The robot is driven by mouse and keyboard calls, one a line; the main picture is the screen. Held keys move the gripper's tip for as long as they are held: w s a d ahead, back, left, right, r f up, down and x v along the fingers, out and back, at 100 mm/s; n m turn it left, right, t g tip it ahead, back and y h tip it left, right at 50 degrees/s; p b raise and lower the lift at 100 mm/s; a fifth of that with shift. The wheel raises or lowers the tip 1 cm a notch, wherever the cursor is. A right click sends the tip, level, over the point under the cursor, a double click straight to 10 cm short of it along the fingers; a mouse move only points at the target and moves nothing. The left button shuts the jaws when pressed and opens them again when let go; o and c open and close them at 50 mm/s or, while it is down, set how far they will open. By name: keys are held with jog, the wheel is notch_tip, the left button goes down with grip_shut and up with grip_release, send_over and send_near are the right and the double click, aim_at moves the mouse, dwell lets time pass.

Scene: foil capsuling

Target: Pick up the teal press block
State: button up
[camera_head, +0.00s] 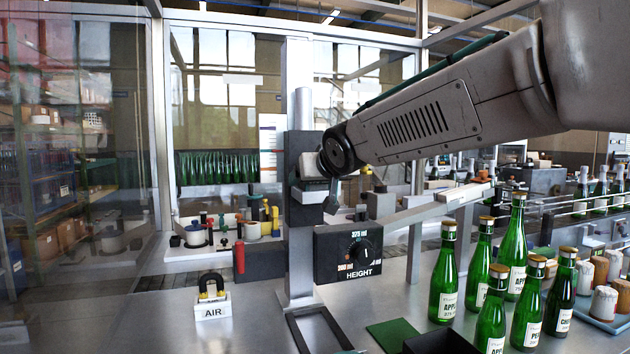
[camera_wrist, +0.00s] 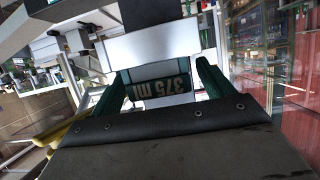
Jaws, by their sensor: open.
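In the wrist view a dark teal block (camera_wrist: 160,87) carries "375 ml" in pale letters, upside down in the picture. It sits against a pale metal part. My gripper (camera_wrist: 163,76) is open, with one green finger on each side of the block. Gaps show between the fingers and the block, so they do not look shut on it. In the head view the end of my arm is at the press column (camera_head: 303,105), above the HEIGHT dial box (camera_head: 348,252).
Green bottles (camera_head: 517,245) stand at the right front. A padlock on the AIR block (camera_head: 212,305) is at the left front.

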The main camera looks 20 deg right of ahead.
jog(key=c, duration=1.1)
